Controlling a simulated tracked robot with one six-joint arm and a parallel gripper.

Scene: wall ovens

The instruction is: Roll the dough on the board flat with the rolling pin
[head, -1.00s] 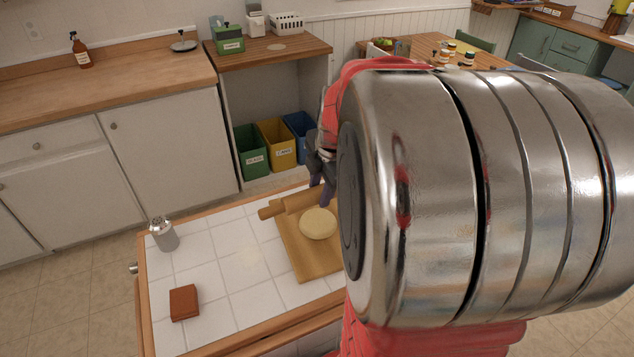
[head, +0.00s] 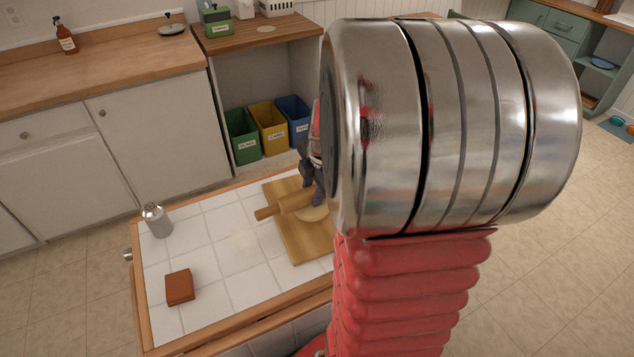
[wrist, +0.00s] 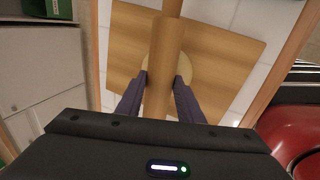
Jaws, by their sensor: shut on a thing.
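The wooden rolling pin (head: 285,205) lies crosswise over the board in the head view. My gripper (wrist: 159,76) is shut on the rolling pin (wrist: 164,50), with a dark finger on each side of it in the wrist view. The pale, round dough (head: 312,214) is partly hidden behind the pin and fingers; its edges show on both sides of the pin in the wrist view (wrist: 185,66). The pin overlaps the dough; whether it presses on it I cannot tell. The wooden board (head: 308,246) lies under the dough on the white tiled top.
A metal shaker (head: 157,221) stands at the left of the tiled top (head: 225,250). A reddish-brown block (head: 179,287) lies near the front left. Tiles between them and the board are clear. Green, yellow and blue bins (head: 268,130) stand beyond. My arm blocks the right side.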

